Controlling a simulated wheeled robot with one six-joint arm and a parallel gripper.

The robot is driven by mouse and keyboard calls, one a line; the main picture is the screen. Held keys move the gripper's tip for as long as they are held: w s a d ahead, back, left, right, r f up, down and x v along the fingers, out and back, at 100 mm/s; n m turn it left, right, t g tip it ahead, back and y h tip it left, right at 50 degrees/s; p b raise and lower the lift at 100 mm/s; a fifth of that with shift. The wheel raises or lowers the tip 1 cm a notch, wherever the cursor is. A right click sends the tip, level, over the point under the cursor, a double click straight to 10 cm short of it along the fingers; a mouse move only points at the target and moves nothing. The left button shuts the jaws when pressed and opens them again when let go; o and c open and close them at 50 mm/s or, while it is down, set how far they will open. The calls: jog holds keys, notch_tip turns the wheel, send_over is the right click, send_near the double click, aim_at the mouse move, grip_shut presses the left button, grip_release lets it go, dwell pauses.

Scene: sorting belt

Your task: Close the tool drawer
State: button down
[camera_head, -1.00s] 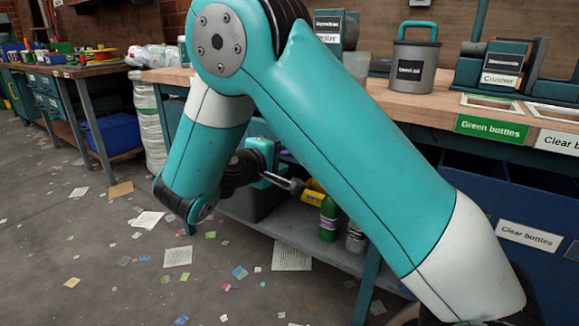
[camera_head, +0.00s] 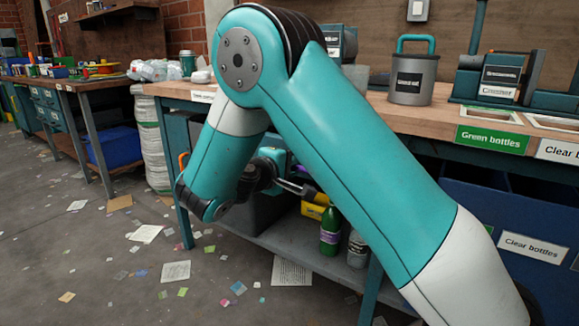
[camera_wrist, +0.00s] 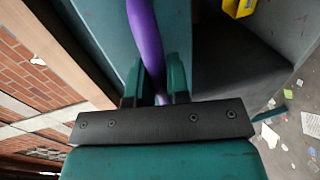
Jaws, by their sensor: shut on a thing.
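In the wrist view my gripper (camera_wrist: 157,82) has its two teal fingers closed around a curved purple bar (camera_wrist: 146,32), which looks like the drawer's handle. Teal panels lie behind and beside the bar; one panel (camera_wrist: 98,35) is on its left. I cannot tell how far the drawer stands out. In the head view my arm covers most of the bench front, and the drawer is hidden behind it. My gripper's fingertips are also hidden there.
The workbench top (camera_head: 430,115) carries a grey canister (camera_head: 413,80). A lower shelf (camera_head: 300,247) holds a green bottle (camera_head: 330,235) and a yellow item (camera_wrist: 237,14). Blue bins labelled clear bottles (camera_head: 470,205) stand at right. The floor at left is open, with scattered paper.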

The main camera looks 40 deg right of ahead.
jog(key=shift+w+d+r+p, duration=0.1)
jog(key=shift+w+d+p, duration=0.15)
jog(key=shift+d, duration=0.4)
jog(key=shift+w+d+f+p, duration=0.1)
jog(key=shift+w+d+p, duration=0.15)
jog(key=shift+d, duration=0.4)
jog(key=shift+w+d+r+p, duration=0.15)
jog(key=shift+d+p, duration=0.2)
jog(key=shift+d, duration=0.3)
jog(key=c, duration=1.2)
grip_release()
jog(key=shift+d, duration=0.15)
jog(key=shift+o, duration=0.5)
jog(key=p+v, duration=0.6)
jog(key=v, duration=1.1)
jog(key=shift+a+p, duration=0.35)
jog(key=shift+p, duration=0.05)
